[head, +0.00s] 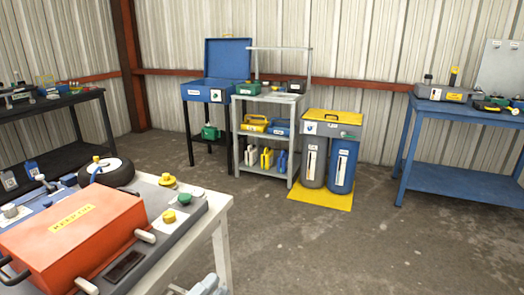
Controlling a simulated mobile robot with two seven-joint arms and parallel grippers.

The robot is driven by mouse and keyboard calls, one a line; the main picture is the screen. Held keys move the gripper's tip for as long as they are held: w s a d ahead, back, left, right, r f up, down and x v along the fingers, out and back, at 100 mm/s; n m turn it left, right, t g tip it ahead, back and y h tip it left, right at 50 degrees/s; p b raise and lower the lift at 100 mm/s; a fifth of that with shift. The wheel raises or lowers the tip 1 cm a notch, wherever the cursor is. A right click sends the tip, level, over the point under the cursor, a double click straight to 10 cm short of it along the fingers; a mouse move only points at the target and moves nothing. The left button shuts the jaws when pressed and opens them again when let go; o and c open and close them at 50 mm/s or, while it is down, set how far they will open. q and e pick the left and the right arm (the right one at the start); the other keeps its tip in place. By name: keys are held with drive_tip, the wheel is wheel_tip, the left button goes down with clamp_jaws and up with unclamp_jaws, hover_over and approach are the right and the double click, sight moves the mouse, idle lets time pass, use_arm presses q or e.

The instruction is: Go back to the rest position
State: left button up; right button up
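The task names no object. Part of my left gripper (208,286) shows at the bottom edge of the head view, as a small grey and white shape beside the near white table's leg. The picture edge cuts it off, and its fingertips cannot be made out, so I cannot tell whether it is open or shut. I see nothing clearly held in it. My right gripper is not in view.
A white table (222,208) at the near left carries an orange box (75,235) and a grey panel with knobs. A dark bench (90,97), a grey shelf cart (292,145), two bins on a yellow base (322,197) and a blue table (455,185) stand farther back. The concrete floor (350,250) is clear.

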use_arm(q)
drive_tip(key=s+a+f+n+g+y, duration=0.2)
drive_tip(key=s+a+f+n+y, duration=0.1)
drive_tip(key=s+f+n+y, duration=0.1)
drive_tip(key=s+a+f+n+g+y+p, duration=0.1)
drive_tip(key=s+a+f+n+y, duration=0.3)
drive_tip(key=f+n, duration=0.5)
drive_tip(key=s+a+f+n+g+y, duration=0.2)
drive_tip(key=s+a+f+n+y, duration=0.1)
drive_tip(key=s+f+n, duration=0.3)
drive_tip(key=shift+s+a+f+n+g+y, duration=0.35)
drive_tip(key=shift+a+f, duration=0.2)
drive_tip(key=shift+f, duration=0.4)
